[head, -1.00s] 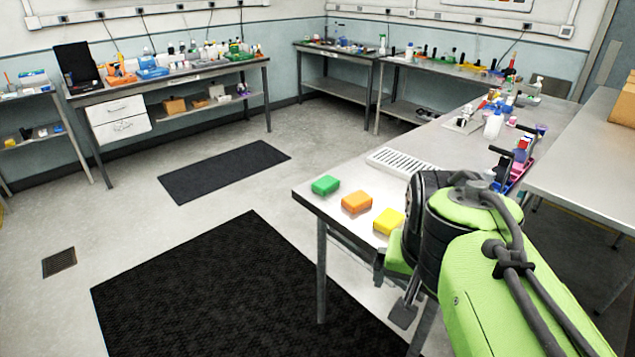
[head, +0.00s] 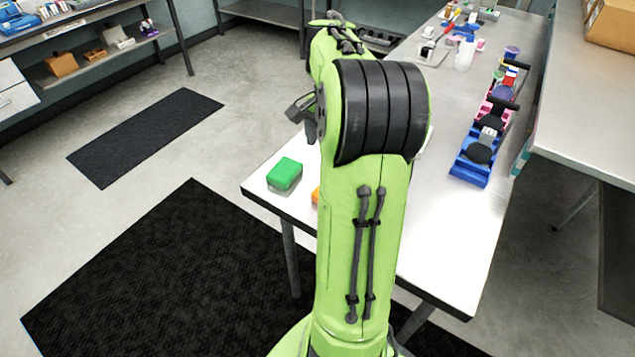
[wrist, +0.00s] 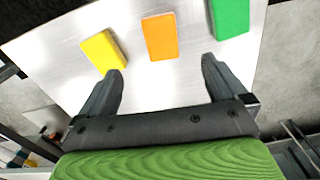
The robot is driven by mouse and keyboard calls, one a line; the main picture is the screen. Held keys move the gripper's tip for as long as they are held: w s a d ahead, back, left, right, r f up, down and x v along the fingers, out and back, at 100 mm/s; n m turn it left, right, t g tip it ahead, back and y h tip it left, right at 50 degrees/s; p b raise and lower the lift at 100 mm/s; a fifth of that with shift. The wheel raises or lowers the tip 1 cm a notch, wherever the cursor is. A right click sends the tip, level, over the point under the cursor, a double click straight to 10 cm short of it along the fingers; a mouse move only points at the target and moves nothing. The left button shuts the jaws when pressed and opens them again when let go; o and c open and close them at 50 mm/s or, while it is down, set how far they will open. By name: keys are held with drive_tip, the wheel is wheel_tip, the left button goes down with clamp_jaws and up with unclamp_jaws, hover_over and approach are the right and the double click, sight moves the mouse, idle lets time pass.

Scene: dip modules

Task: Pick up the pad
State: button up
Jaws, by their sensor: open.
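Three block-shaped pads lie in a row on the metal bench (head: 440,240). The green pad (head: 285,174) is near the bench's left corner in the head view and at the top right of the wrist view (wrist: 229,18). The orange pad (head: 315,196) is mostly hidden behind my arm in the head view. In the wrist view the orange pad (wrist: 160,36) lies beyond the gap between my fingertips, and the yellow pad (wrist: 104,50) lies beyond the left fingertip. My gripper (wrist: 163,68) is open and empty, over the bench. The yellow pad is hidden in the head view.
A blue and pink tray (head: 472,168) of tools stands on the bench's right side, with a white bottle (head: 464,54) farther back. Another bench (head: 590,130) is at the right. Black mats (head: 165,270) cover the floor at left.

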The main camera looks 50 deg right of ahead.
wheel_tip(320, 180, down, 9)
drive_tip(key=shift+s+f+b, duration=0.1)
drive_tip(key=shift+b, duration=1.1)
drive_tip(key=f, duration=0.1)
drive_tip(key=f+b, duration=0.1)
drive_tip(key=f, duration=0.3)
drive_tip(key=shift+d+b, duration=0.25)
drive_tip(key=shift+b, duration=0.05)
drive_tip(key=shift+c, duration=0.7)
drive_tip(key=c, duration=1)
